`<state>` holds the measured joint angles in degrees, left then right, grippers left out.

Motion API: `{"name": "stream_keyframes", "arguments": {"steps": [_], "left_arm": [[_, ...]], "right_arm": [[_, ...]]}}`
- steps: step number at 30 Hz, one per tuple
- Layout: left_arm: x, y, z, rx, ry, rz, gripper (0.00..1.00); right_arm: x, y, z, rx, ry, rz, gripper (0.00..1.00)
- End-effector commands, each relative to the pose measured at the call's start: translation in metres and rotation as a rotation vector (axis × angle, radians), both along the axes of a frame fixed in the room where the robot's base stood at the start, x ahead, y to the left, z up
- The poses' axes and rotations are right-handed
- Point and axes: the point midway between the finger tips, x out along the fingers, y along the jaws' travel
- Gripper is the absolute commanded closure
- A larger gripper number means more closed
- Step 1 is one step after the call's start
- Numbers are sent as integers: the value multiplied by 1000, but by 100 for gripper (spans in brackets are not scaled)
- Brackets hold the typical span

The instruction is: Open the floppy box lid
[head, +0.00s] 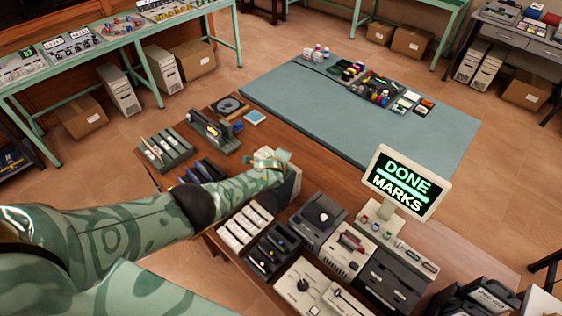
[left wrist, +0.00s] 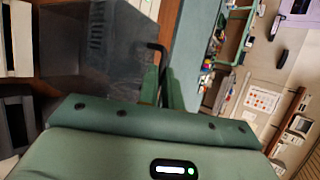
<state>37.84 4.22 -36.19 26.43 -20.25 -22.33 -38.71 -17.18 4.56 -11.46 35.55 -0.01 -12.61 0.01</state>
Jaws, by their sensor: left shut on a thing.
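The floppy box (head: 292,187) is a grey box on the wooden table, mostly hidden behind my left gripper and forearm in the head view. My left gripper (head: 272,162) is at its top far side. In the left wrist view the smoky, see-through lid (left wrist: 105,60) fills the upper left. There my green left gripper fingers (left wrist: 163,85) are shut at the lid's right edge, by a dark bent rim. How far the lid is tilted cannot be told. My right gripper is not in view.
A sign reading "DONE MARKS" (head: 408,182) stands right of the box. Grey consoles with knobs (head: 320,215) and a white-slotted rack (head: 245,227) are close by in front. Further left are a tape dispenser-like device (head: 212,130) and slotted racks (head: 165,150). A teal mat (head: 300,95) lies beyond.

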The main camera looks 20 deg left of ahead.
Motion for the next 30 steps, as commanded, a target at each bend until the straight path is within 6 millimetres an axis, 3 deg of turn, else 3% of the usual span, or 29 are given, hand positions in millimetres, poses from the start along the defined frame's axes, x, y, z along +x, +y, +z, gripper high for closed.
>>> {"name": "stream_keyframes", "arguments": {"steps": [1,3,20,25,30], "left_arm": [[9,-3,12,-8,-23,-3,88],[9,-2,12,-8,-22,-3,71],[2,-1,9,-3,-11,-2,71],[-12,-3,26,-3,-10,-3,71],[-43,-6,54,-4,-12,-2,71]], "right_arm": [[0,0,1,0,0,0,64],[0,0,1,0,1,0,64],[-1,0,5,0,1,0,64],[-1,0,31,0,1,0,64],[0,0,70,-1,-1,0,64]]}}
